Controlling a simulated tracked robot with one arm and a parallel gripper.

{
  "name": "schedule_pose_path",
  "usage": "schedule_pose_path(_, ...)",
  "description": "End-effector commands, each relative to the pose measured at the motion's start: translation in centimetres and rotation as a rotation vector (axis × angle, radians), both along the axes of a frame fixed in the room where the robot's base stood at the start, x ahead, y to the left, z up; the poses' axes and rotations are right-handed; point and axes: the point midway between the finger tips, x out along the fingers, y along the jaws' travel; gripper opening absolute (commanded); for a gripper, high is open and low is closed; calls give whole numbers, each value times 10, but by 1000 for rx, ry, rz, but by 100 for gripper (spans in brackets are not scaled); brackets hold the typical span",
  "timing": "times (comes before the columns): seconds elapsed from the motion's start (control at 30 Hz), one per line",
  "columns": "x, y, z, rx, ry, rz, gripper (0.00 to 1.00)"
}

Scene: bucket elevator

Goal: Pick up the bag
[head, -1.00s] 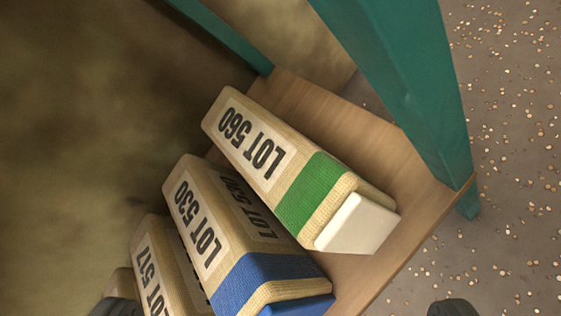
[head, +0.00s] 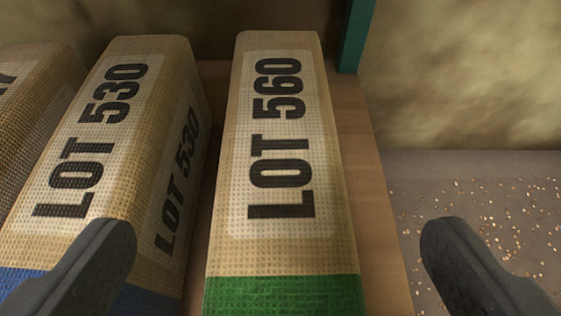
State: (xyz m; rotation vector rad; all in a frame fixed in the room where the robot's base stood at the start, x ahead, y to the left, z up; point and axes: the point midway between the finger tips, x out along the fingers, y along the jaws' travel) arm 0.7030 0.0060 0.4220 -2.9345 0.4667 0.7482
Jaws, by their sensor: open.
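Several woven tan bags with printed lot labels stand in a row on a wooden shelf (head: 380,235). The bag marked LOT 560 (head: 283,256), with a green band, is in the middle of the head view. The bag marked LOT 530 (head: 130,80), with a blue band, stands to its left with a narrow gap between them. My gripper (head: 278,245) is open and empty. Its left finger overlaps LOT 530 in the picture, and its right finger is right of LOT 560, over the shelf edge and floor. Whether a finger touches a bag I cannot tell.
Another tan bag (head: 35,90) stands at the far left, partly cut off. A teal post (head: 356,35) rises behind the shelf at the right. Beyond the shelf's right edge the grey floor (head: 480,190) is strewn with grains, in front of a stained wall (head: 470,80).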

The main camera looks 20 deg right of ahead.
Motion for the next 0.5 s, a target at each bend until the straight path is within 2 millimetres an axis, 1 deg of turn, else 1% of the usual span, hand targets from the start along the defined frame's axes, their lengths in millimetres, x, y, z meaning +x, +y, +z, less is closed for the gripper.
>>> schedule_pose_path(0.03, 6, -3, -6, 2, -1, -3, 91)
schedule_pose_path(0.2, 21, -7, -13, 3, 0, -1, 91)
schedule_pose_path(0.37, 27, -9, -15, 1, 1, -1, 91)
schedule_pose_path(0.5, 36, -14, -25, 1, 0, -3, 91)
